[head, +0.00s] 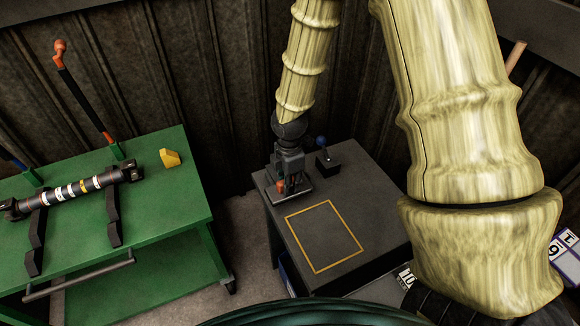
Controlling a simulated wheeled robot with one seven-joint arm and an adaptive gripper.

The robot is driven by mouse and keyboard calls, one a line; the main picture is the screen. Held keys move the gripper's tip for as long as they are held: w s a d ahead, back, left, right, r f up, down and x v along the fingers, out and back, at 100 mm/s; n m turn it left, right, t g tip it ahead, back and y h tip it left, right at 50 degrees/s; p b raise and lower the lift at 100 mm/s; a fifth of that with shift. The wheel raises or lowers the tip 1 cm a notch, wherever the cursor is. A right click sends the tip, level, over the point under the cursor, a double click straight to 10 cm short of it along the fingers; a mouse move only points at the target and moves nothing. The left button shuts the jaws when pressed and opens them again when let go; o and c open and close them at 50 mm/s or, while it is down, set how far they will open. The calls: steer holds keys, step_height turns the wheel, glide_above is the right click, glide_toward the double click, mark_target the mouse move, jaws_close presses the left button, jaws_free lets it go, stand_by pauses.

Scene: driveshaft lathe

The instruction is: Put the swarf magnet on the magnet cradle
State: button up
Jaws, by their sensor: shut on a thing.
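My gripper (289,188) points down over the far left part of the dark bench top. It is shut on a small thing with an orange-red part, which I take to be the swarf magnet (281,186). The fingers hide most of it. Under and around the fingertips is a small dark plate with a light grey edge, perhaps the magnet cradle (304,194). I cannot tell whether the magnet touches this plate or hangs just above it.
A blue-knobbed lever on a black block (327,160) stands close right of my gripper. A yellow-outlined empty rectangle (324,237) lies nearer. At left, a green cart (170,200) bears a driveshaft (75,187), a yellow block (170,158) and a tall orange-tipped rod (85,98).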

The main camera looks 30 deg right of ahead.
steer(key=w+d+p, duration=0.1)
steer(key=w, duration=0.1)
steer(key=w+d, duration=0.1)
steer(key=w, duration=0.2)
steer(key=w+d+p, duration=0.1)
steer(key=w+d, duration=0.1)
steer(key=shift+w+d+f+p, duration=0.1)
steer(key=shift+w+f+p, duration=0.2)
steer(key=shift+f+p, duration=0.95)
steer(key=shift+f, duration=0.9)
steer(key=shift+f, duration=0.15)
steer(key=o, duration=1)
steer(key=shift+r+b, duration=2.05)
steer(key=shift+r, duration=4.1)
